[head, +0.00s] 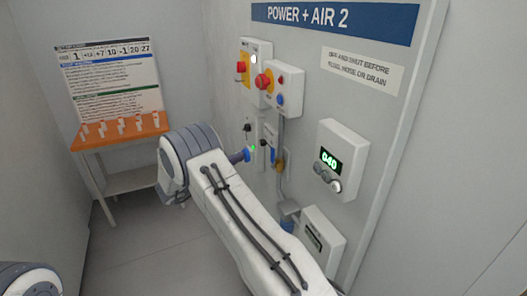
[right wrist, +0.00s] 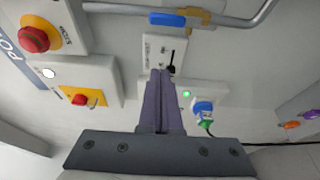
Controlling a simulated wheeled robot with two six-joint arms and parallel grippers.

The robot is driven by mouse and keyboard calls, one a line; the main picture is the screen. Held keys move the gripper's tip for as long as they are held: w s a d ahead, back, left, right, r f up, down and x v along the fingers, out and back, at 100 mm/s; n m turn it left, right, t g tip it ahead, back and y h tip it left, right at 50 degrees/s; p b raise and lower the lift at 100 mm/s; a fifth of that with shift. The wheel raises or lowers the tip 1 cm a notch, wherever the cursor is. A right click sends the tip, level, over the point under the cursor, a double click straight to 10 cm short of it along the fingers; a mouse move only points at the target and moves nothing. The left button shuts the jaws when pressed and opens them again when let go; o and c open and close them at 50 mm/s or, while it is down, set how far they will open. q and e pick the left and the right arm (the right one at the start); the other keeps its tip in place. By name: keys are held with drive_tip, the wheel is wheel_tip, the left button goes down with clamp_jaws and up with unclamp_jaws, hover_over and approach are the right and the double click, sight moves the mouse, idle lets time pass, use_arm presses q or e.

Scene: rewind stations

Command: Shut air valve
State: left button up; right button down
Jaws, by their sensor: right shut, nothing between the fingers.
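The air valve is on the grey pipe, with a brass body (head: 279,166) and a blue lever (head: 273,155). In the right wrist view the blue lever (right wrist: 168,19) lies roughly along the pipe, beside the brass body (right wrist: 200,19). My right gripper (right wrist: 160,73) is shut and empty, its purple-grey fingers pointing towards the white switch plate (right wrist: 163,46) below the lever in that view. The fingertips look apart from the lever; whether they touch the plate I cannot tell. In the head view my right wrist hides the fingers. My left gripper is out of view.
A blue plug (right wrist: 203,107) sits beside the fingers, with a green light near it. Red-knob boxes (head: 287,90) are above the valve. A gauge box (head: 342,160) reads 040. An orange-topped table (head: 120,138) stands at the back left.

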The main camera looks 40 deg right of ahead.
sight(272, 159)
drive_tip(key=shift+d, duration=0.1)
drive_tip(key=d+p, duration=0.1)
drive_tip(key=d, duration=0.2)
drive_tip(key=d+p, duration=0.2)
drive_tip(key=d, duration=0.1)
drive_tip(key=w+d+p, duration=0.1)
drive_tip(key=d, duration=0.3)
drive_tip(key=shift+d+r+p, duration=0.1)
drive_tip(key=shift+r+p, duration=0.1)
drive_tip(key=shift+p, duration=0.1)
drive_tip(key=s, duration=0.1)
drive_tip(key=s+a+p, duration=0.1)
drive_tip(key=s+p, duration=0.1)
drive_tip(key=shift+s+a+f, duration=0.15)
drive_tip(key=shift+s+a, duration=0.1)
drive_tip(key=shift+s, duration=0.15)
drive_tip(key=shift+d, duration=0.1)
